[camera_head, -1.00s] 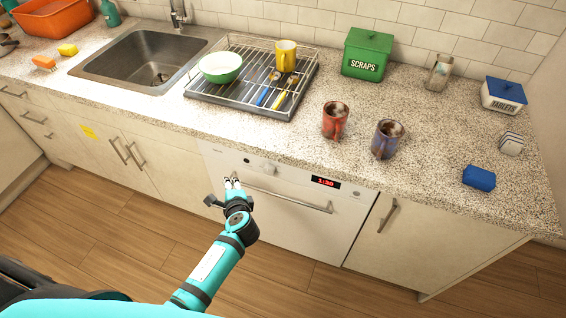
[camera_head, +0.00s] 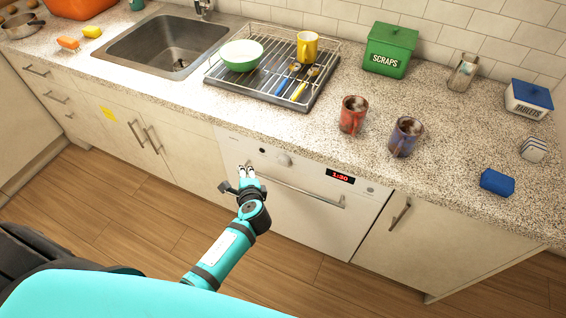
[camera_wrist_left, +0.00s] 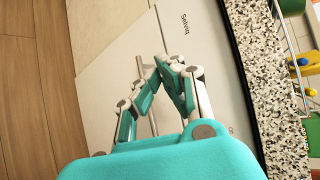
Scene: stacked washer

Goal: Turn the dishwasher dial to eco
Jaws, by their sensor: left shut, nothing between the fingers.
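The white dishwasher (camera_head: 310,225) is built in under the counter, with a bar handle (camera_head: 300,192) across its front. Its round dial (camera_head: 284,160) sits on the top panel, left of a display (camera_head: 340,177) reading 1:30. My left gripper (camera_head: 246,170) is in front of the dishwasher's upper left, left of and slightly below the dial, apart from it. In the left wrist view its fingertips (camera_wrist_left: 168,66) meet with nothing between them, before the white front marked "Selviq". The dial is not clearly visible there. My right gripper is not in view.
On the speckled counter (camera_head: 440,185) stand a red mug (camera_head: 353,115), a purple mug (camera_head: 404,137) and a blue packet (camera_head: 497,182), above and right of the dishwasher. A dish rack (camera_head: 322,97) and sink (camera_head: 150,48) are farther back. The wooden floor (camera_head: 130,200) in front is clear.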

